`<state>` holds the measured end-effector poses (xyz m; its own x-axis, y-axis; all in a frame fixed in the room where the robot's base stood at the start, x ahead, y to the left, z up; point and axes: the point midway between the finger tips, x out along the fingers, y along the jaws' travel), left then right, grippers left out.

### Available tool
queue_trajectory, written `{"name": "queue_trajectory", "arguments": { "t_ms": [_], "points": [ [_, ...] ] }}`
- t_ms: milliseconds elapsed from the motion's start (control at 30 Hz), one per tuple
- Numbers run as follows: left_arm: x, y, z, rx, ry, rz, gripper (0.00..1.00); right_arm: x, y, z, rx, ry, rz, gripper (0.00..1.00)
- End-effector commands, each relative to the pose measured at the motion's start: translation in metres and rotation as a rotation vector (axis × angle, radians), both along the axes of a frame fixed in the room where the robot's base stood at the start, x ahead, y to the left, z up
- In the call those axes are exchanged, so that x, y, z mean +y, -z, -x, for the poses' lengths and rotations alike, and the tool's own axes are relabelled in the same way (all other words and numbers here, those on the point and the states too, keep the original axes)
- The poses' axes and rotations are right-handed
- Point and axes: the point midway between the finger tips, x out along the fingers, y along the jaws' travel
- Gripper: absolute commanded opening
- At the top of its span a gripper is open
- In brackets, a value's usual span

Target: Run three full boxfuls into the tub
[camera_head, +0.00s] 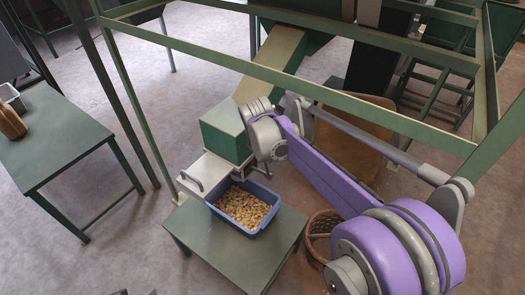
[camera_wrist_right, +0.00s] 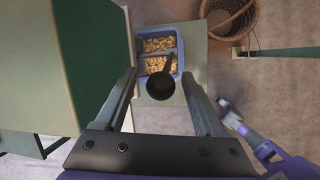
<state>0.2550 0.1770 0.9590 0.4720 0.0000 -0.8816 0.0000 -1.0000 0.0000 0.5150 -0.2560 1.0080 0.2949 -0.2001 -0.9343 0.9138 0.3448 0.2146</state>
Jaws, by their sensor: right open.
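A blue tub (camera_head: 244,206) of tan nuts (camera_head: 245,205) stands on a small green table (camera_head: 205,243) below the green hopper chute (camera_head: 228,134). A pale metal plate with a handle (camera_head: 207,174) sits at the chute's lower end, beside the tub. In the right wrist view the tub (camera_wrist_right: 179,62) lies below my right gripper (camera_wrist_right: 160,76). Its two fingers are apart, one on each side of a black round knob (camera_wrist_right: 160,86); I cannot tell whether they touch it. In the head view my wrist hides those fingers.
Green frame bars (camera_head: 290,85) cross in front of the chute. A wicker basket (camera_head: 318,232) stands on the floor right of the small table. Another green table (camera_head: 60,135) at left bears a brown object (camera_head: 11,122) and a grey container (camera_head: 12,97). Floor between the tables is clear.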

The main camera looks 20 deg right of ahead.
Motion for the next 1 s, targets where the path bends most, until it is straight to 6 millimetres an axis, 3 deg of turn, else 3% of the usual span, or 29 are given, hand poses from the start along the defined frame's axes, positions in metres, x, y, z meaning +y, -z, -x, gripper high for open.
{"name": "queue_trajectory", "arguments": {
  "t_ms": [167,600,1000],
  "points": [
    [0.0,0.0,0.0,0.0,0.0,0.0,0.71,0.002,-0.007,0.002,0.0,0.0,-0.001,0.71],
    [0.0,-0.002,-0.001,-0.002,0.0,0.0,0.71,0.014,-0.066,0.02,0.001,-0.001,-0.001,0.71],
    [0.0,-0.002,-0.001,-0.002,0.0,0.0,0.71,0.015,-0.07,0.022,0.0,0.0,0.0,0.71]
  ]
}}
